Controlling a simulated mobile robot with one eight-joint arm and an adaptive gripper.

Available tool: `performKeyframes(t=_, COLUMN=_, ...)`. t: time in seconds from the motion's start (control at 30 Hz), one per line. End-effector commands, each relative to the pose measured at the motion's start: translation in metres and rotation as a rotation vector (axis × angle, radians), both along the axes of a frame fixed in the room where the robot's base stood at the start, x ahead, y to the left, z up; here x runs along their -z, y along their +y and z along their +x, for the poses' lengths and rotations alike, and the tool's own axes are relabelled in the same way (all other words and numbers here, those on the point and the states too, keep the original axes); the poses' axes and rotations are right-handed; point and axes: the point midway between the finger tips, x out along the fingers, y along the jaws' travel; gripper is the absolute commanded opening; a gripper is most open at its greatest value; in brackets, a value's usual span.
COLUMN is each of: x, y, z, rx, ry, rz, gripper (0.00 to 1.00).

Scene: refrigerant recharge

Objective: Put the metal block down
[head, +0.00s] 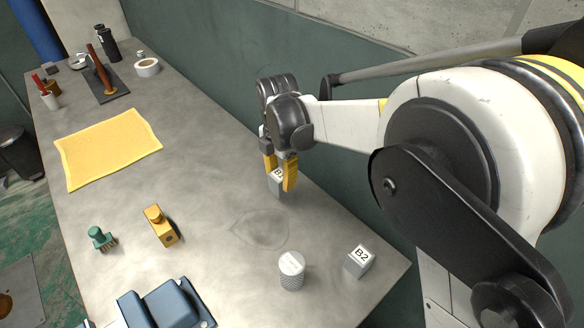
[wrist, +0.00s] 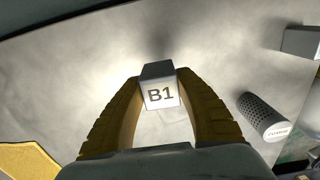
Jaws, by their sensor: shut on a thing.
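The metal block (head: 277,184) is a small grey cube-like block. In the wrist view its face reads B1 (wrist: 160,94). My gripper (head: 280,172) has yellow fingers, and they are shut on the block from both sides. It also shows in the wrist view (wrist: 159,92). The block is close to the tabletop near the wall-side edge. I cannot tell whether its base touches the table. A second block marked B2 (head: 360,261) stands at the table's near right corner, apart from the gripper.
A knurled cylinder (head: 292,270) stands left of B2. A yellow fitting (head: 161,226), a green fitting (head: 101,238) and a blue device (head: 168,305) are on the near left. A yellow cloth (head: 108,148) lies farther back. The table (head: 205,150) between cloth and gripper is clear.

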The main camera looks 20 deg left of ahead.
Motion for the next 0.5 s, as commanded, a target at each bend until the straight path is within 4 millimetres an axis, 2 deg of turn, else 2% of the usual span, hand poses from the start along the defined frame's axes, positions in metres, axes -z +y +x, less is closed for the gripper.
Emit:
performKeyframes(t=0.1, x=0.006, y=0.003, z=0.009, rx=0.0, ry=0.0, rz=0.0, gripper=0.0)
performKeyframes(t=0.27, x=0.014, y=0.004, z=0.011, rx=0.0, ry=0.0, rz=0.0, gripper=0.0)
performKeyframes(t=0.5, x=0.046, y=0.004, z=0.011, rx=0.001, ry=0.0, rz=0.0, gripper=0.0)
